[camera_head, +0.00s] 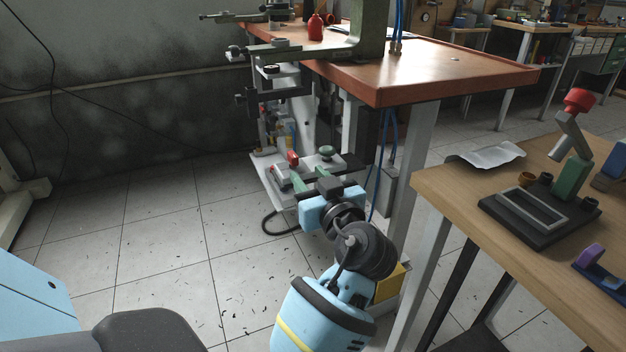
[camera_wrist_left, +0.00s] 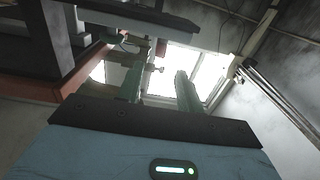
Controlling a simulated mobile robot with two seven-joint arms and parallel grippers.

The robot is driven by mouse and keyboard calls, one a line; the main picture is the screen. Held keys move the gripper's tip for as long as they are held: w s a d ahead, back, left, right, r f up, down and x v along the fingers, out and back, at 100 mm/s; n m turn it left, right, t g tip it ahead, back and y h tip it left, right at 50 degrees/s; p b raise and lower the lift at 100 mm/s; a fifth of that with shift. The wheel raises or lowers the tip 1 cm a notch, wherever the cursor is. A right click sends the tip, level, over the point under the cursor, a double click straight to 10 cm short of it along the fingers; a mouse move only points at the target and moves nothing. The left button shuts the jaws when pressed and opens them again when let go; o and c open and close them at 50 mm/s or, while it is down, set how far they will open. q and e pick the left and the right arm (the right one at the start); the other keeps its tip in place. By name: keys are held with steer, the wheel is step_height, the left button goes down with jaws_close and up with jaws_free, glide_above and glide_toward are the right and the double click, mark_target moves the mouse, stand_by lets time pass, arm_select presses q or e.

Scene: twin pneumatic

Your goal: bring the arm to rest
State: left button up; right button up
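My left arm comes up from the bottom middle of the head view in light blue and black. Its gripper (camera_head: 305,179) is beside the orange-topped workbench, below the level of its top. In the left wrist view, the two green fingers (camera_wrist_left: 159,88) stand apart with nothing between them; bright window light shows behind. A grey panel with a red knob (camera_head: 293,158) and a green knob (camera_head: 326,151) appears just beyond the fingers. I cannot tell whether the fingers touch it. My right gripper is not in view.
The orange workbench (camera_head: 455,72) carries a press frame (camera_head: 370,30) and a red bottle (camera_head: 316,27). A wooden table (camera_head: 440,190) at the right holds a black fixture (camera_head: 535,217). Blue hoses hang by the bench. The tiled floor (camera_head: 160,225) at the left is open.

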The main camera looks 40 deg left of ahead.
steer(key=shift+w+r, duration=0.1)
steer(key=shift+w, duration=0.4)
